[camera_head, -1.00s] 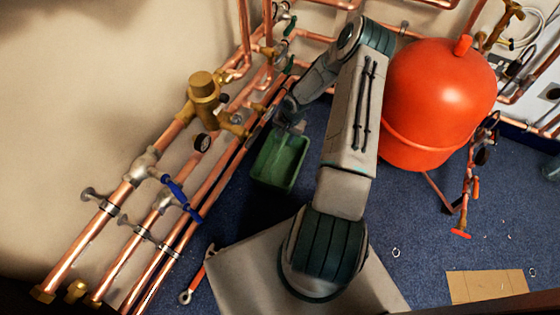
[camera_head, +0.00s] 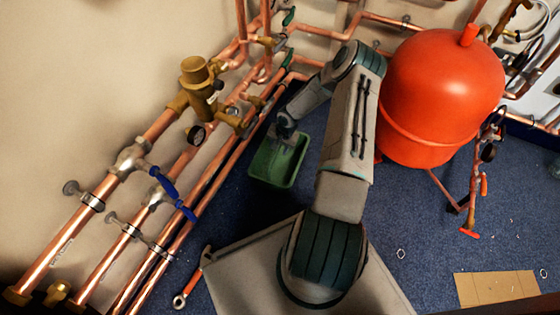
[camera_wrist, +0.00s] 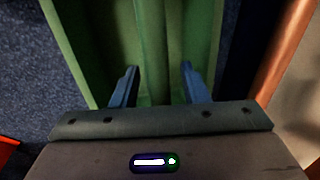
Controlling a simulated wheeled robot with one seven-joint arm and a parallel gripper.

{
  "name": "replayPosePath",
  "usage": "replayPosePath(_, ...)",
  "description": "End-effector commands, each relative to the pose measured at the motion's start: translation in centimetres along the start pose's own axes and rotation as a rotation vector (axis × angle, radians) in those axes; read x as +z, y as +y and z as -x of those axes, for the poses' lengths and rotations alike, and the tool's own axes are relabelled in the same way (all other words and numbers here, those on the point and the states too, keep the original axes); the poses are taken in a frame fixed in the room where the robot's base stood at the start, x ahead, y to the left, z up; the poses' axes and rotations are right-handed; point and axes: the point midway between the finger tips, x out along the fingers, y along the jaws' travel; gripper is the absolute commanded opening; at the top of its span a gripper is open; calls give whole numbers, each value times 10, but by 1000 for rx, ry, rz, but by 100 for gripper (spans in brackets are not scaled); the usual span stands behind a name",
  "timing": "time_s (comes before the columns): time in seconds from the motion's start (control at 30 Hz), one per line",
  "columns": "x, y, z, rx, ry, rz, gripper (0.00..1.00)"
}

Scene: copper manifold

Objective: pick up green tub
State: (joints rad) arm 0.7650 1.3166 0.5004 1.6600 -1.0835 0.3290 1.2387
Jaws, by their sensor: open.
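The green tub (camera_head: 278,166) sits on the blue carpet beside the copper pipes, left of my arm in the head view. My gripper (camera_head: 284,128) is at the tub's far end, and its fingers are hard to make out there. In the wrist view the tub (camera_wrist: 105,35) fills the upper middle. My gripper (camera_wrist: 158,82) is open there, with two blue fingers apart. A green wall strip of the tub runs up between the fingers. I cannot tell whether the fingers touch the tub.
Copper pipes (camera_head: 205,190) with valves run along the wall close to the tub's left; one copper pipe (camera_wrist: 291,45) shows in the wrist view. An orange-red tank (camera_head: 440,95) stands right of my arm. A wrench (camera_head: 190,280) and cardboard (camera_head: 497,287) lie on the floor.

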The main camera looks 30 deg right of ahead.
Motion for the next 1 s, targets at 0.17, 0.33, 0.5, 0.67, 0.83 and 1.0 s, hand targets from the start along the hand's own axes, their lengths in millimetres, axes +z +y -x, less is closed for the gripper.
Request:
replayPosePath(0.17,0,0,1,0,0,0,21)
replayPosePath(0.33,0,0,1,0,0,0,0)
replayPosePath(0.5,0,0,1,-1,1,1,0)
replayPosePath(0.67,0,-1,3,-1,1,1,0)
replayPosePath(0.83,-1,-3,13,0,2,2,0)
replayPosePath(1.0,0,-6,27,0,1,1,0)
